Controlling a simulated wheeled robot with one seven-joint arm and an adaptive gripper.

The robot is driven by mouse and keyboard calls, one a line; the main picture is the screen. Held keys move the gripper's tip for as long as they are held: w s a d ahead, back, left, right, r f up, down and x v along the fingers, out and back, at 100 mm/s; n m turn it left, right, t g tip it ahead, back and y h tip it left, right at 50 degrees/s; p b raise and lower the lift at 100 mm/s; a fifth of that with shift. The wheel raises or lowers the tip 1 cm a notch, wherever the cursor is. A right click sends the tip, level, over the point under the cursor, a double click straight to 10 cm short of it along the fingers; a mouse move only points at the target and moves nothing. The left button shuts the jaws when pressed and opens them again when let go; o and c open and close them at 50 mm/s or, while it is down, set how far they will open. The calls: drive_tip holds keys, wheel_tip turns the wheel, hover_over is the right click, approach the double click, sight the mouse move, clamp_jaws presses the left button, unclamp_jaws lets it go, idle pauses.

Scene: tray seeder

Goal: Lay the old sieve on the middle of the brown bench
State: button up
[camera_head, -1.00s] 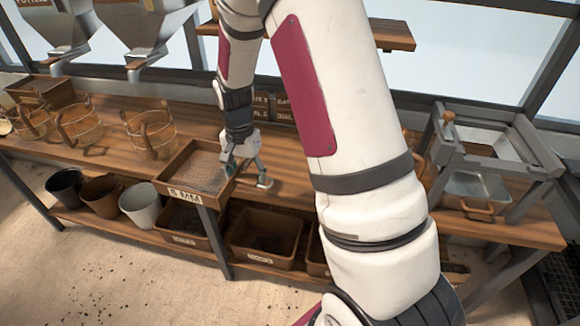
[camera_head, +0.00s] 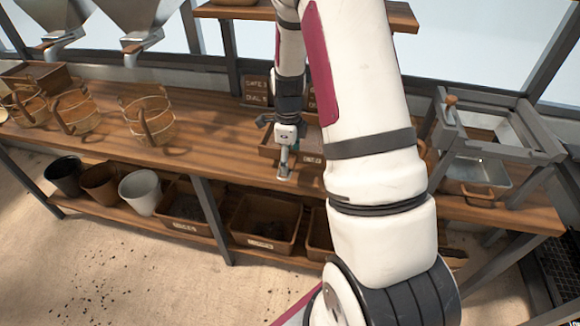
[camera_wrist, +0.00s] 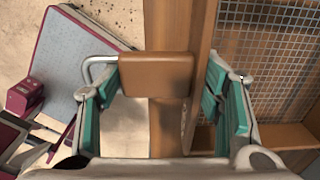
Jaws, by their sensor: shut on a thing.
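The old sieve is a wooden-framed tray with wire mesh; its frame (camera_head: 309,154) shows partly behind my arm in the head view, over the brown bench (camera_head: 215,135). In the wrist view its mesh (camera_wrist: 270,60) fills the right side. My gripper (camera_head: 286,152) is at the sieve's left end, shut on its handle. The brown grip of the handle (camera_wrist: 155,75), with a bent metal rod, lies between the teal finger pads in the wrist view. My arm hides the sieve's right part. I cannot tell whether the sieve touches the bench top.
Several wooden buckets (camera_head: 147,120) stand on the bench to the left. Dark signs (camera_head: 257,91) stand behind the sieve. A grey frame (camera_head: 500,135) with a metal pan (camera_head: 478,180) is at the right. Pots and brown bins (camera_head: 265,222) fill the lower shelf. Bench left of my gripper is clear.

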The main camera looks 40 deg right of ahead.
drive_tip(key=shift+f, duration=2.35)
drive_tip(key=shift+f, duration=0.2)
drive_tip(key=o, duration=1.3)
